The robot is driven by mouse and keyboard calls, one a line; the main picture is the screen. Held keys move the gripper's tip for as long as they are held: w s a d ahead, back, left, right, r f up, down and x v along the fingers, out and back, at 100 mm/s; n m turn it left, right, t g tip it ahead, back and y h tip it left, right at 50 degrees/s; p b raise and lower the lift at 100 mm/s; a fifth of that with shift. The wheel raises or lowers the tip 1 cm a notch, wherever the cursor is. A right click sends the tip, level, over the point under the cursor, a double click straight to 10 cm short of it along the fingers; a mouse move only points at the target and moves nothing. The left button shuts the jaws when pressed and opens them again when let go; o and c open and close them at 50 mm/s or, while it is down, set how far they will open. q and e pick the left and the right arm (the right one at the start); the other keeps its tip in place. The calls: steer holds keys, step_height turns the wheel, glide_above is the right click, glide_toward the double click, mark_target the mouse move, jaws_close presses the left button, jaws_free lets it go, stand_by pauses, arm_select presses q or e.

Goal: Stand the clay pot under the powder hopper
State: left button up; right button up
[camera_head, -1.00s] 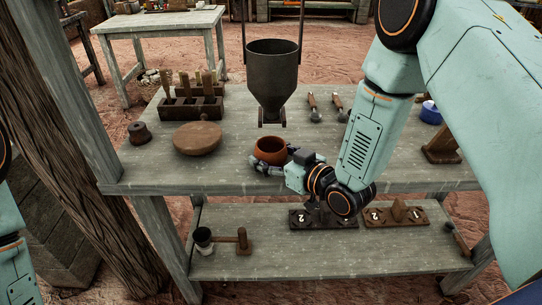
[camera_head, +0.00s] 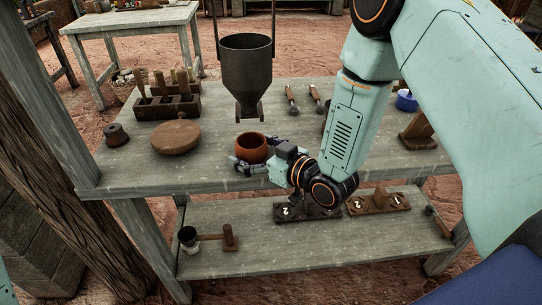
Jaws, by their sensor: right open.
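The clay pot (camera_head: 252,147) is a small orange-brown bowl. It stands upright on the upper shelf of the grey table (camera_head: 210,180), near the front edge. The powder hopper (camera_head: 246,75) is a dark metal funnel hanging behind the pot, with its narrow spout above the tabletop. The pot is in front of the spout, not directly below it. My right gripper (camera_head: 240,165) is open low at the pot's front, with fingers around its near left and right sides. Whether the fingers touch the pot cannot be told. My left gripper is out of view.
A round wooden board (camera_head: 176,137), a dark weight (camera_head: 116,134) and a tool rack (camera_head: 168,100) stand to the left. Two handled tools (camera_head: 291,99) lie right of the hopper. A wooden block (camera_head: 419,131) stands at the right. Number blocks and a cup (camera_head: 188,238) are on the lower shelf.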

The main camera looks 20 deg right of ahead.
steer(key=p+v, duration=0.3)
steer(key=v, duration=0.8)
steer(key=shift+s, duration=0.2)
